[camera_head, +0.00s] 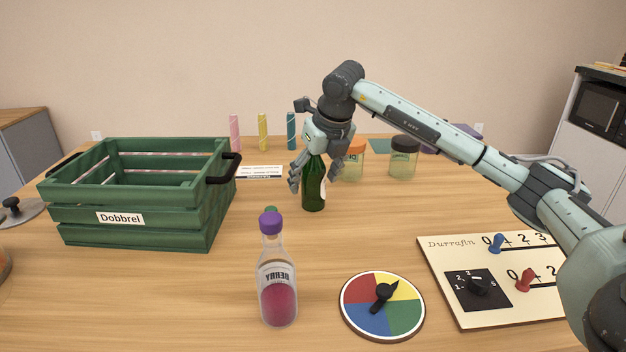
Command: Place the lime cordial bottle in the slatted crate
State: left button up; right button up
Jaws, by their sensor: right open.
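A dark green glass bottle (314,190) with a pale label at its right edge stands upright on the table, right of the crate. My right gripper (317,172) is open, with its fingers at either side of the bottle's upper part; contact cannot be told. The arm hides the bottle's top. A small green cap (270,210) shows behind the berry bottle, which hides the rest of that item. I cannot read which one is the lime cordial. The green slatted crate (78,227), labelled "Dobbrel", stands at the left with an open top and black handles. My left gripper is not in view.
A berry bottle (278,290) with a purple cap stands in front. A colour-wheel spinner (402,318) and a scoreboard (447,285) lie at the right front. Jars (403,160) and coloured sticks (263,132) stand behind. Bare table lies between crate and berry bottle.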

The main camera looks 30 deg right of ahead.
jog(key=shift+w+f, duration=0.3)
jog(key=shift+f, duration=0.3)
jog(key=shift+r, duration=0.1)
jog(key=c, duration=1.5)
